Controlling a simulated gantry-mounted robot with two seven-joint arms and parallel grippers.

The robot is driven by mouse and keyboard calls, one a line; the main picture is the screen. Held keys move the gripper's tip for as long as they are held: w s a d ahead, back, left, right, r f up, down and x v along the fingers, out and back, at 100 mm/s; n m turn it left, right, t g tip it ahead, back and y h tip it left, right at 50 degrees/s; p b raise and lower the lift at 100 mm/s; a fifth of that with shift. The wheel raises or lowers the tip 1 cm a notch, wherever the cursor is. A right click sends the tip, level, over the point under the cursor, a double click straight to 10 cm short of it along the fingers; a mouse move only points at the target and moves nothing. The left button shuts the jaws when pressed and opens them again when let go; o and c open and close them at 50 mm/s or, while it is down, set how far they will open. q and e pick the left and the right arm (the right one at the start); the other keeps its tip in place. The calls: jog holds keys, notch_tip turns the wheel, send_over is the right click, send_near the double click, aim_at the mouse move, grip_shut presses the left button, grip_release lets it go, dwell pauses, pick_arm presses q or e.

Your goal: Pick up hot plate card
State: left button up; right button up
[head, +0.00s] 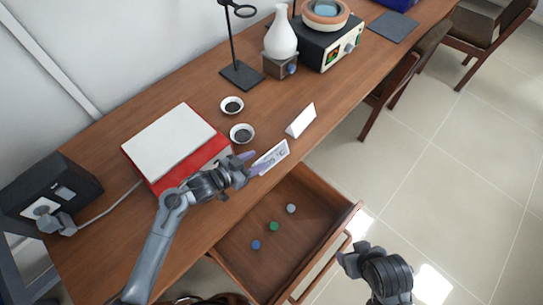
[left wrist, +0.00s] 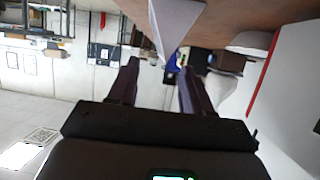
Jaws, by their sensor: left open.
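A white folded card (head: 273,156) with a printed temperature reading stands near the front edge of the wooden table, in front of the red and white hot plate (head: 219,142). Another white card (head: 301,121) stands farther to the right. My left gripper (head: 256,162) is open at the left end of the printed card. In the left wrist view, a white card (left wrist: 176,22) shows just beyond and between the spread purple fingers (left wrist: 157,80); whether they touch it I cannot tell. My right gripper (head: 350,258) hangs over the floor at the lower right, away from the table; its jaws are unclear.
An open drawer (head: 316,183) with several small coloured round items juts out below the table edge. Two small dishes (head: 241,133) (head: 232,104) lie behind the cards. A stand (head: 241,74), white flask (head: 281,40) and dark device (head: 326,47) stand farther back.

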aim_at(270, 155)
pick_arm(q)
jog(key=shift+w+d+f, duration=0.25)
jog(key=shift+w+d, duration=0.1)
jog(key=shift+w, duration=0.15)
jog(key=shift+b+x, duration=0.8)
jog(key=shift+x, duration=1.4)
jog(key=shift+r, duration=0.2)
grip_shut()
